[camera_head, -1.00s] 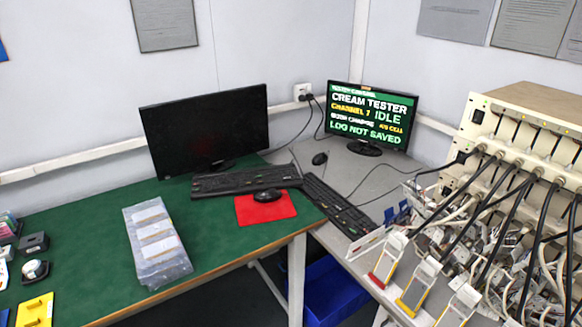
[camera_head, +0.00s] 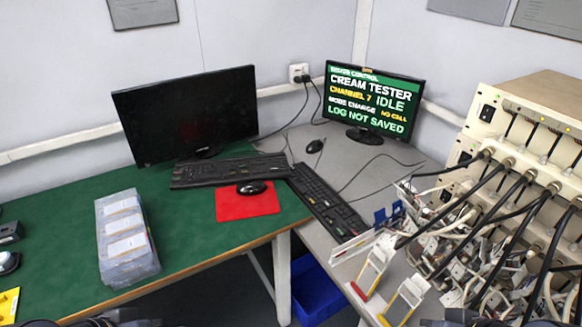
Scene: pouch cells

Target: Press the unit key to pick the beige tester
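The beige tester (camera_head: 474,141) stands at the right with several black cables plugged into its front. The lit monitor (camera_head: 369,104) reads "CREAM TESTER", "CHANNEL 7", "IDLE", "NO CELL" and "LOG NOT SAVED". A black keyboard (camera_head: 325,199) lies on the grey bench in front of it. A second keyboard (camera_head: 229,170) lies before the dark monitor (camera_head: 188,116). I cannot pick out the unit key. Dark tops of my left gripper (camera_head: 118,319) and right gripper (camera_head: 460,319) show at the bottom edge, well short of the keyboards. Their fingertips are out of frame.
A black mouse (camera_head: 251,188) rests on a red mat (camera_head: 247,204). A clear stack of trays (camera_head: 127,238) stands on the green table (camera_head: 62,200). Several holders (camera_head: 374,266) and tangled wires crowd the right side. A blue bin (camera_head: 316,291) sits below.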

